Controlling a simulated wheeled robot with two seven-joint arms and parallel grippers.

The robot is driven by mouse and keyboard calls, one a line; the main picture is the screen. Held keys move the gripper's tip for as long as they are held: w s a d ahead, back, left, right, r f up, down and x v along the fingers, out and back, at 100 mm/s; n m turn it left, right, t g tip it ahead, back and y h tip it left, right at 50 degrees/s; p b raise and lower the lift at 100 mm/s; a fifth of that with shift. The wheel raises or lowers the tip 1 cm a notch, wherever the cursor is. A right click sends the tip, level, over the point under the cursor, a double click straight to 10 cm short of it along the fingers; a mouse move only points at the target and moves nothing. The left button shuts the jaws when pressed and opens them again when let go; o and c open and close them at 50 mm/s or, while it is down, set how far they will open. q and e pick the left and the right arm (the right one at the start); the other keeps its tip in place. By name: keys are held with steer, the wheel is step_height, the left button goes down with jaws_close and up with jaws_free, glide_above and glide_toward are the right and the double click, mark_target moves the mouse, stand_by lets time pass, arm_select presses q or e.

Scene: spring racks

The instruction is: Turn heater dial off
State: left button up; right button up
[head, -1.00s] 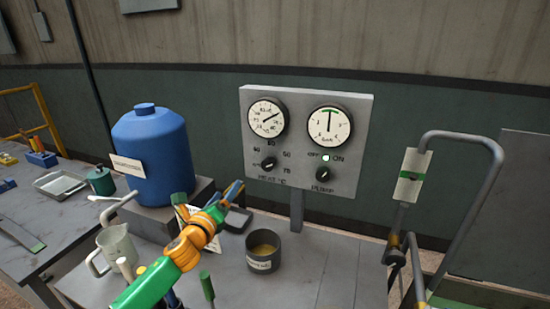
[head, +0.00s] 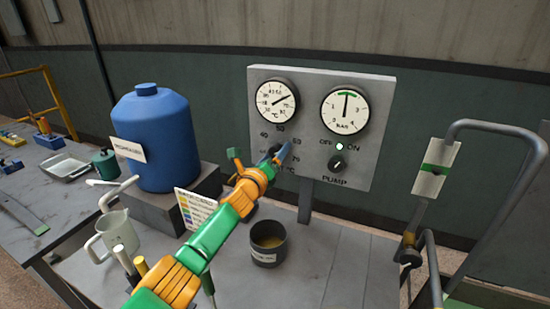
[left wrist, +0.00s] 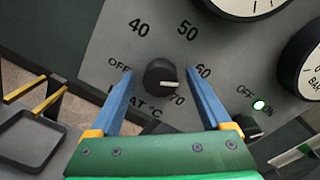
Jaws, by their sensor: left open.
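The heater dial, a black knob marked HEAT °C, shows in the left wrist view (left wrist: 161,78). Its white pointer line aims right, between the 60 and 70 marks; OFF is at its left. In the head view the dial is mostly hidden behind my left gripper (head: 262,156). My left gripper is open, its blue fingers (left wrist: 168,100) on either side of the dial, with gaps between them and the knob. The grey control panel (head: 384,100) carries the dial. My right gripper is not in view.
The pump knob (head: 338,164) and a lit white lamp (head: 339,146) are right of the dial, below two gauges. A dark cup (head: 268,254), a jug (head: 118,232) and a blue tank (head: 155,140) stand on the bench. A bent pipe (head: 520,128) stands at the right.

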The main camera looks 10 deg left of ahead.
arm_select(q)
steer(key=shift+s+r, duration=0.2)
steer(key=shift+w+f, duration=0.1)
jaws_close()
